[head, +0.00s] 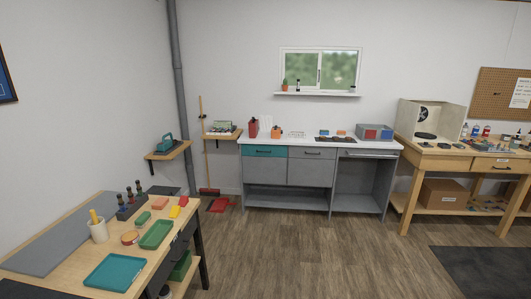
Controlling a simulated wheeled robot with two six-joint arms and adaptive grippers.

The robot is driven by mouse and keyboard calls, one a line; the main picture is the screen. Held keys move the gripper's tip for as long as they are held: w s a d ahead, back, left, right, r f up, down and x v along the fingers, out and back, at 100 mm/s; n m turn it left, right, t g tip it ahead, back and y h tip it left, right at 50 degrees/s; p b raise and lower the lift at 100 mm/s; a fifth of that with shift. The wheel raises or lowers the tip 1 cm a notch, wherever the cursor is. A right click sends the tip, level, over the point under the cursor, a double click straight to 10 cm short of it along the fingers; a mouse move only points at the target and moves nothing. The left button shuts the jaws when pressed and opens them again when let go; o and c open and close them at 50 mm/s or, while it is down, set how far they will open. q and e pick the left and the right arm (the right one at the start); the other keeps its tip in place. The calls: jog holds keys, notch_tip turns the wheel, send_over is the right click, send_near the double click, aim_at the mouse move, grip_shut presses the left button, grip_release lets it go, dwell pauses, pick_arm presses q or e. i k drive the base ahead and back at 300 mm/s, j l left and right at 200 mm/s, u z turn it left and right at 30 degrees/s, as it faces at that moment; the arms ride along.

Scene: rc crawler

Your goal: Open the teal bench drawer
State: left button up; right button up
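The bench (286,173) is grey with a white top and stands against the far wall. Its teal drawer (264,151) is at the upper left of the bench front, with a dark handle across it. The drawer front looks flush with the grey drawer (312,153) beside it, so it appears shut. Neither of my grippers shows in the head view.
A wooden workbench (70,268) with a teal tray (115,271) and a green tray (157,235) stands at the near left. A wooden table (450,162) stands at the right, with a dark mat (480,270) on the floor before it. The floor (290,255) before the grey bench is clear.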

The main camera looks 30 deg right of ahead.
aim_at(248, 149)
jog(key=i+l, duration=0.4)
jog(key=i, duration=0.15)
jog(key=i+l, duration=0.85)
jog(key=i, duration=0.2)
jog(key=i+l+z, duration=0.1)
jog(key=i+l, duration=0.7)
jog(key=i, duration=0.3)
jog(key=i+l, duration=0.4)
jog(key=i, duration=0.15)
